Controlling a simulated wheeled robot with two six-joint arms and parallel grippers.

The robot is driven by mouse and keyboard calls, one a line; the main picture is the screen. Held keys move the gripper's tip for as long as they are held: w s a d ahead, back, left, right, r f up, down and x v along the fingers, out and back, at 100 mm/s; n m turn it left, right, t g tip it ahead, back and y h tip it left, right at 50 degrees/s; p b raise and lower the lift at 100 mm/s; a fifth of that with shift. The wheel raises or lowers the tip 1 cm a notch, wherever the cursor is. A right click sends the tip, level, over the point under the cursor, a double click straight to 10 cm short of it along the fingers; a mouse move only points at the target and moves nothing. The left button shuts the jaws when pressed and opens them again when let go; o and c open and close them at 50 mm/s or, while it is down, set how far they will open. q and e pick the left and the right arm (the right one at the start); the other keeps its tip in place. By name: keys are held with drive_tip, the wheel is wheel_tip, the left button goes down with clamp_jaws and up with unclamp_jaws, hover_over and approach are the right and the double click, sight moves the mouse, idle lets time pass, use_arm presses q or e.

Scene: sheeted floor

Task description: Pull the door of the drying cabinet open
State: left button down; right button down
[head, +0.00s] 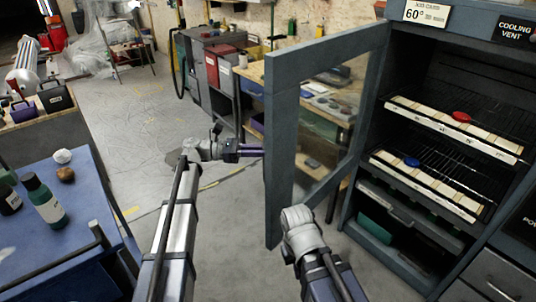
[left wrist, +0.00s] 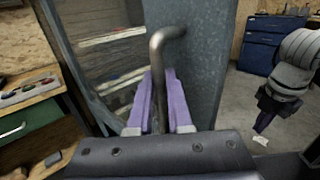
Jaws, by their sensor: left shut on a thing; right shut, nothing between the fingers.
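The drying cabinet (head: 362,197) stands at the right of the head view, and its blue-grey framed glass door (head: 282,150) stands well open, swung out to the left. My left gripper (head: 252,152) reaches the door's outer side from the left; the door frame hides its fingertips there. In the left wrist view its purple fingers (left wrist: 157,95) are shut around the bent metal handle (left wrist: 165,36) on the door's frame. My right gripper (left wrist: 262,120) is shut and empty, apart from the handle, near the door's free edge. In the head view its wrist (head: 301,228) hides the fingers.
Inside the cabinet are shelves with a red disc (head: 461,117) and a blue disc (head: 412,162). A workbench (head: 252,80) stands behind the door. A blue table (head: 75,225) with bottles stands at the left. The floor (head: 150,130) between is clear.

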use_arm(q)
drive_tip(key=c, duration=0.8)
unclamp_jaws()
drive_tip(key=shift+c, duration=0.2)
drive_tip(key=a, duration=0.7)
drive_tip(key=shift+a, duration=0.4)
drive_tip(key=shift+s, duration=0.15)
